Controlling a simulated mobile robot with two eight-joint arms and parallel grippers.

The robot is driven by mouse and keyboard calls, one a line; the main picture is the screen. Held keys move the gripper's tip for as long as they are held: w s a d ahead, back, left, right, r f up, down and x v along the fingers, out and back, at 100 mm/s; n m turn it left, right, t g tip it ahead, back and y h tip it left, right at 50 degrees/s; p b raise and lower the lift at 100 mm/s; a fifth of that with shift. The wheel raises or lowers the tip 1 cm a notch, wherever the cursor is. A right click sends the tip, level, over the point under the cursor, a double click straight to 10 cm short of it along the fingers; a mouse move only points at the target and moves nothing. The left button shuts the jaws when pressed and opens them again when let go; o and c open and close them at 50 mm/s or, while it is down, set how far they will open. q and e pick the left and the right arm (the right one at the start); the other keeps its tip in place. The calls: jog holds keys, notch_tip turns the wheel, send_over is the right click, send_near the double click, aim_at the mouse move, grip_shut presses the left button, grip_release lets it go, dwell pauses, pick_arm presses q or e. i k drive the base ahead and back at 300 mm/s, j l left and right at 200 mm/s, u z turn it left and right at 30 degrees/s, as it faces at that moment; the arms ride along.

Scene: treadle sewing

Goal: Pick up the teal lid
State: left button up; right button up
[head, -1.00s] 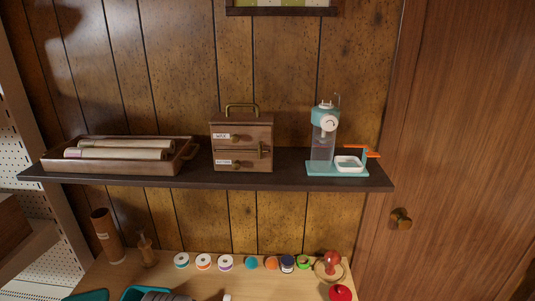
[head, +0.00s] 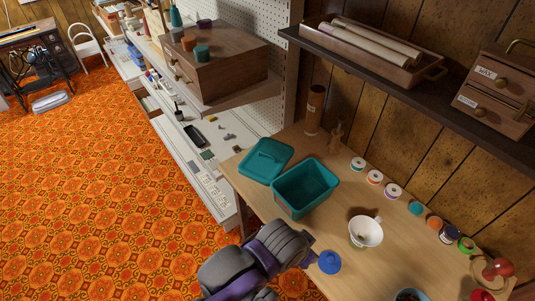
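A grey and purple part of my own arm shows at the bottom centre, in front of the box and apart from the lid. No gripper fingers can be made out in the head view.
The wooden table (head: 345,202) also bears a white cup (head: 366,231), a blue round item (head: 330,262) and a row of spools. A brown tube (head: 314,110) stands behind the box. A dark shelf (head: 390,75) overhangs the back. Patterned floor (head: 110,200) is clear at left.

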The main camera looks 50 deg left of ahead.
aim_at(266, 162)
jog(key=u, duration=1.75)
